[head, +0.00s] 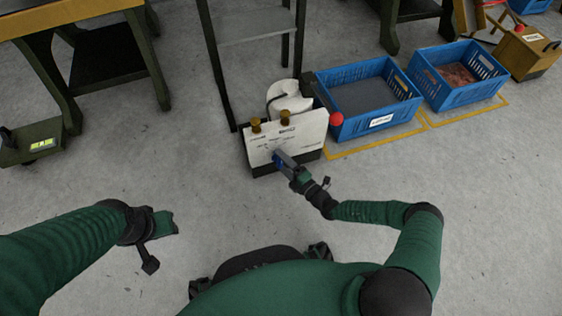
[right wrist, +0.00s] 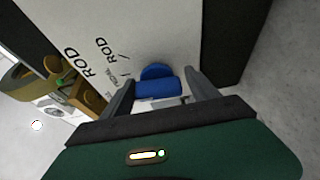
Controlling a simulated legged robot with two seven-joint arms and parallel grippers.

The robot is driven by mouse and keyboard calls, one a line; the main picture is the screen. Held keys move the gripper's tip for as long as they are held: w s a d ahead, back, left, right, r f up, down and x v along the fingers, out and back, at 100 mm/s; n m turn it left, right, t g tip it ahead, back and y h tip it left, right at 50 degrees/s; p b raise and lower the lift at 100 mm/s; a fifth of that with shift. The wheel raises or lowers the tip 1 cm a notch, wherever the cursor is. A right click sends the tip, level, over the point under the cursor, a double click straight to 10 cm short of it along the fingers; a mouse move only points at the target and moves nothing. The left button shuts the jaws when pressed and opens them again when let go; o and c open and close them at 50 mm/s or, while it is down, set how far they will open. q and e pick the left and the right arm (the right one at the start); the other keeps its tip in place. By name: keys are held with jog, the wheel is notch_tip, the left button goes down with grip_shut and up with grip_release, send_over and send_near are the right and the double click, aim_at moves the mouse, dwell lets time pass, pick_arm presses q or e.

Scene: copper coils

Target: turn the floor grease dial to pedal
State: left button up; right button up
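The floor grease unit (head: 312,135) is a white panelled box on a dark base. Its blue dial (right wrist: 157,83) sits low on the white face, below printed labels reading ROD and a smaller one that looks like PEDAL. My right gripper (right wrist: 160,88) is at the dial, its two grey fingers apart, one on each side of the blue knob. A small gap seems to show; contact is unclear. In the head view my right gripper (head: 283,160) partly hides the dial and lower panel. My left gripper (head: 168,222) is away at the lower left, its fingers unclear.
Brass fittings (head: 285,117) and a white drum (head: 284,95) are at the unit's top and back. A red ball (head: 337,119) sticks out at its right. Blue crates (head: 345,126) (head: 463,98) stand to the right in yellow floor markings. Grey floor left of the unit is clear.

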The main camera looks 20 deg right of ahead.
jog(key=shift+o, duration=1.2)
jog(key=shift+s+a+r, duration=0.1)
jog(key=p+v, duration=0.7)
jog(key=v, duration=0.9)
jog(key=shift+s+d, duration=0.2)
jog(key=shift+s, duration=0.1)
